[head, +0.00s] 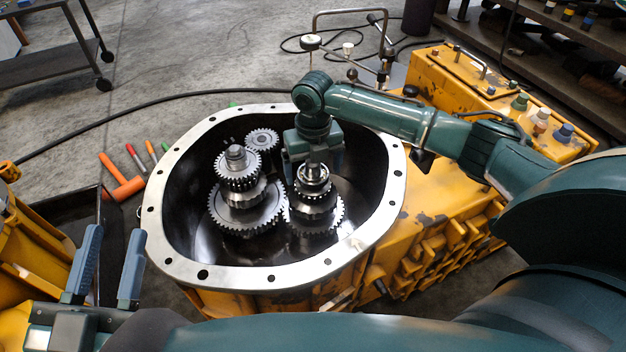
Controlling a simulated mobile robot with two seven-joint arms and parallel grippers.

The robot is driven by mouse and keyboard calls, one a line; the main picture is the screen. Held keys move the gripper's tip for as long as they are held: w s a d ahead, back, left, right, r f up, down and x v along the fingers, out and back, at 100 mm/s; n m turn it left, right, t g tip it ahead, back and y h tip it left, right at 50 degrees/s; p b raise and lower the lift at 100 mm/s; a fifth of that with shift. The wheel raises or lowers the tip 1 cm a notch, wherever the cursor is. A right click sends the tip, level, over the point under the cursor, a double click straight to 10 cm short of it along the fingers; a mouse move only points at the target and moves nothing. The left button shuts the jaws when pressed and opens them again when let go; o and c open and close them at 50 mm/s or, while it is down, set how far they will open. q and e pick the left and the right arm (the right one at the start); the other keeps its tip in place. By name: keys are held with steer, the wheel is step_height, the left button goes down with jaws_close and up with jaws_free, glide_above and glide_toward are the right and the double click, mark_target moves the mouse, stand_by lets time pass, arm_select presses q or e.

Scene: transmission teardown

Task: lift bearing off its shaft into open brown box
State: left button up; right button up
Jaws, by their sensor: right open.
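The bearing (313,181) is a shiny metal ring near the top of the right gear shaft, inside the round transmission housing (276,274). My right gripper (314,163) points down over this shaft, its fingers apart on either side of the shaft's top. I cannot tell whether the fingers touch the bearing, as the gripper partly hides it. My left gripper (108,268) is at the lower left, outside the housing, with its two grey-blue fingers wide apart and nothing between them. I cannot make out an open brown box in this view.
A taller gear stack (243,190) stands left of the bearing's shaft, with a small gear (262,139) behind. The housing's raised flange surrounds them. An orange mallet (122,183) and other hand tools lie left of it. A yellow casing (440,220) extends right.

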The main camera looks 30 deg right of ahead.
steer(key=shift+r, duration=0.1)
steer(key=c, duration=1.3)
steer(key=shift+o, duration=0.2)
